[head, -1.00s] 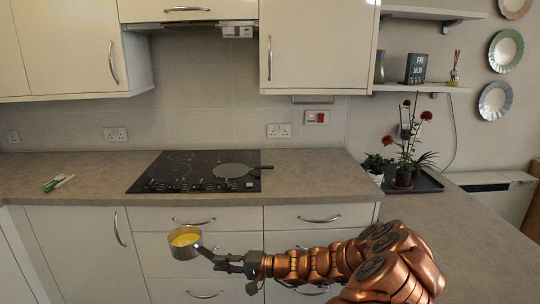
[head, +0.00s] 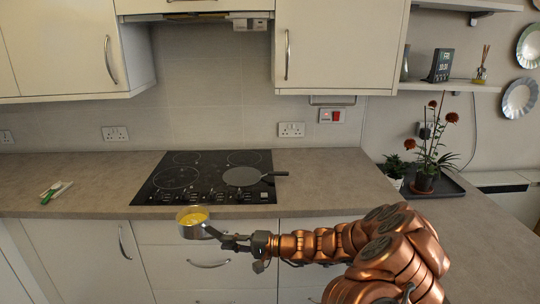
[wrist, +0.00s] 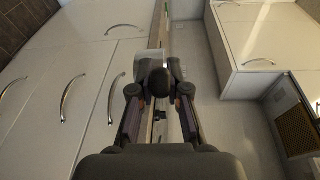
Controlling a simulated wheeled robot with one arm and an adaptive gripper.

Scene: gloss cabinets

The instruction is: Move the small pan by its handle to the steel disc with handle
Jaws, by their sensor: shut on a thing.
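The small pan (head: 189,229) is a steel pan with yellow contents, held level in front of the counter's front edge in the head view. My gripper (head: 230,240) is shut on its dark handle at the pan's right side. In the wrist view my gripper (wrist: 156,88) is closed around the dark handle end, and the pan (wrist: 146,64) is mostly hidden behind it. The steel disc with handle (head: 242,176) lies on the right part of the black hob, its dark handle pointing right. The pan is lower than the disc and nearer to me, to its left.
The black hob (head: 176,178) is set in the grey countertop (head: 330,175). A green-and-white item (head: 55,190) lies at the left. Potted plants (head: 424,180) stand on a dark tray at the right. Drawer handles (head: 208,264) project below the counter.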

